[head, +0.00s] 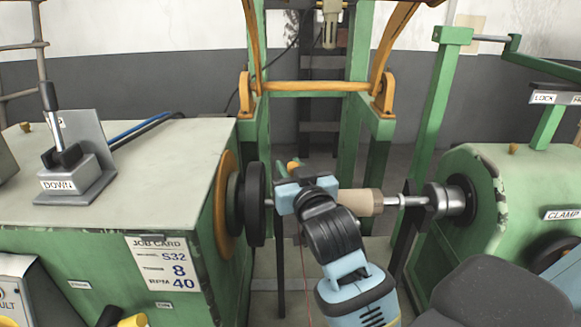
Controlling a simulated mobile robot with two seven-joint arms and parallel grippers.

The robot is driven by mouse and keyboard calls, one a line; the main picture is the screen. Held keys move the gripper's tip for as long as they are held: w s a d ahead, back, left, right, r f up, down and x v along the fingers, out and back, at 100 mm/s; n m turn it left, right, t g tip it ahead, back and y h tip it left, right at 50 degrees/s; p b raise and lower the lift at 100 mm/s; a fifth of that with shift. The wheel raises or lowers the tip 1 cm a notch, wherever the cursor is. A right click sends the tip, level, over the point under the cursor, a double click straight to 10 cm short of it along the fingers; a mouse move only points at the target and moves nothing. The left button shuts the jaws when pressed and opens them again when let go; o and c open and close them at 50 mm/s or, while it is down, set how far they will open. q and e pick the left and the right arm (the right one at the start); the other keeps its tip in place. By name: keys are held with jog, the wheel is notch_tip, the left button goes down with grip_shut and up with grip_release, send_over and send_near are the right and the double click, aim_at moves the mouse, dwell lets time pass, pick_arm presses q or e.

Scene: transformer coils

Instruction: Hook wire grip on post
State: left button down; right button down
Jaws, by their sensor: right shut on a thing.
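My right gripper (292,182) is in the middle of the head view, in front of the spindle between the two green machine housings. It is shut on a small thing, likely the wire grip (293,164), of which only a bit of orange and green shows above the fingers. A thin reddish wire (303,255) hangs below the gripper. The gripper and wrist hide most of the grip and the left part of the beige cylinder (368,201) on the spindle. I cannot make out the post for certain. My left gripper is not in view.
A black disc (255,204) and orange flange (225,207) are close left of the gripper. The clamp-side chuck (452,200) is to the right. An orange bar (318,87) crosses behind. A lever marked DOWN (66,150) stands on the left housing.

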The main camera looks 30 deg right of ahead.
jog(key=shift+f, duration=0.45)
dwell(0.3)
jog(key=c, duration=1.1)
grip_release()
jog(key=v, duration=0.7)
jog(key=shift+s+a, duration=0.1)
jog(key=shift+s, duration=0.3)
